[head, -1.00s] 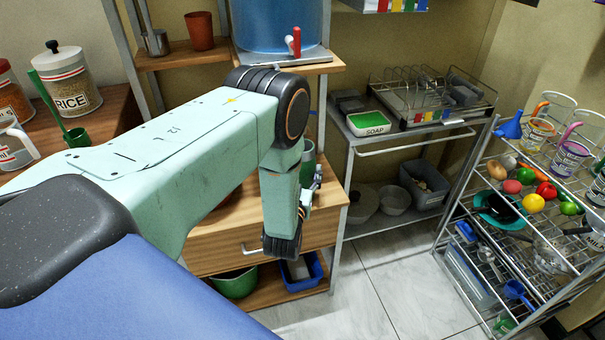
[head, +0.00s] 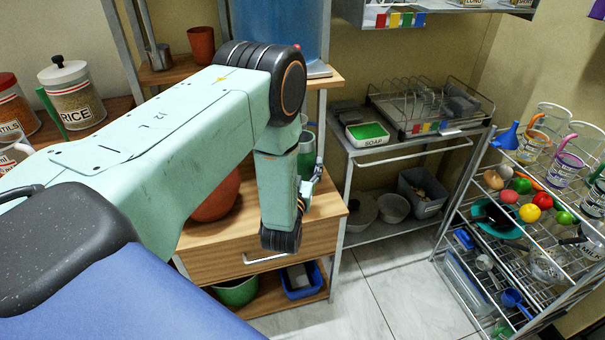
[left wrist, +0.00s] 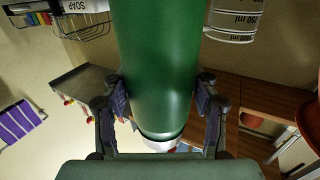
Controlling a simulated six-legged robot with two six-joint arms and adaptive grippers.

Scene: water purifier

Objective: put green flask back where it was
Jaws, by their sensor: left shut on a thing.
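My left gripper (left wrist: 160,105) is shut on the green flask (left wrist: 157,60), with one finger on each side of its body. The flask fills the middle of the left wrist view, and its top runs out of frame. A pale band shows at its lower end there. In the head view my left gripper (head: 314,185) is partly hidden behind my forearm, and part of the green flask (head: 306,147) shows just above it, in front of the wooden cabinet. My right gripper is not in view.
A blue water tank (head: 280,25) stands on the shelf behind my arm. The wooden cabinet (head: 222,258) has a terracotta pot (head: 215,203). A metal rack with a soap tray (head: 367,133) and a wire cart (head: 470,215) stand to the right. Floor between them is clear.

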